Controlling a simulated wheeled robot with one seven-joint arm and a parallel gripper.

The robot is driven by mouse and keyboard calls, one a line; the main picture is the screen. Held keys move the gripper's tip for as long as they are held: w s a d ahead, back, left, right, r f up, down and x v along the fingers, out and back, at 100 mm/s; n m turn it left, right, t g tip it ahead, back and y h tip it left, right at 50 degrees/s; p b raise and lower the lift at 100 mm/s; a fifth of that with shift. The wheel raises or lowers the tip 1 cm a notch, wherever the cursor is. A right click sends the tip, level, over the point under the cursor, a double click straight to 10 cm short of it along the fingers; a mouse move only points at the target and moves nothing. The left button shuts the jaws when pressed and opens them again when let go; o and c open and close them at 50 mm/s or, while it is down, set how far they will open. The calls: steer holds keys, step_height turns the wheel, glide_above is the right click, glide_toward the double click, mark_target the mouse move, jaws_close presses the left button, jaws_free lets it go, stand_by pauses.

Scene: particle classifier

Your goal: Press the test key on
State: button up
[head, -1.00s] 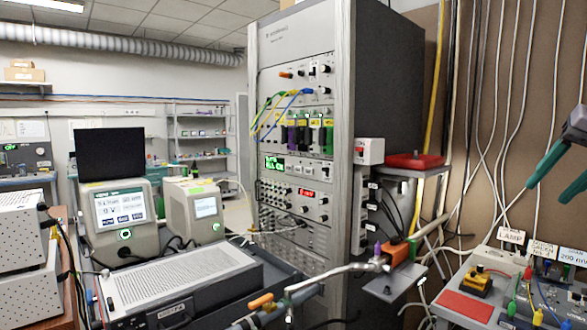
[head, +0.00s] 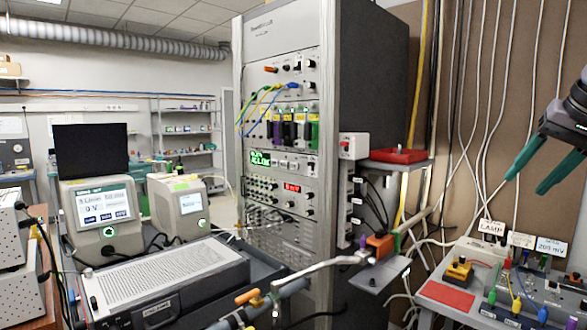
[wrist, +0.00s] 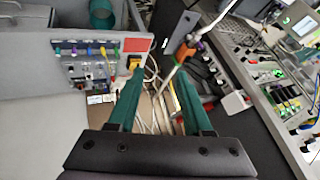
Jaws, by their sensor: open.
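No label that I can read says test key, so I cannot tell for sure which part it is. A grey bench panel at the lower right (head: 470,268) carries a yellow block with a dark top (head: 458,271), a red plate (head: 446,296), coloured plugs and a sign reading LAMP (head: 492,228). My gripper (head: 528,183), with green fingers, hangs open and empty in the air above this panel. In the wrist view my gripper (wrist: 160,82) is apart from everything, and the panel (wrist: 70,45) with the yellow block (wrist: 135,63) lies beyond to the left.
A tall instrument rack (head: 325,100) stands in the middle. A metal pipe with an orange fitting (head: 380,245) crosses before it. A red tray (head: 398,155) sits on a small shelf. Loose cables (head: 470,130) hang on the right wall. Two meters and a flat unit (head: 165,285) fill the left.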

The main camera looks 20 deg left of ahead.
jaws_close()
stand_by(1.7)
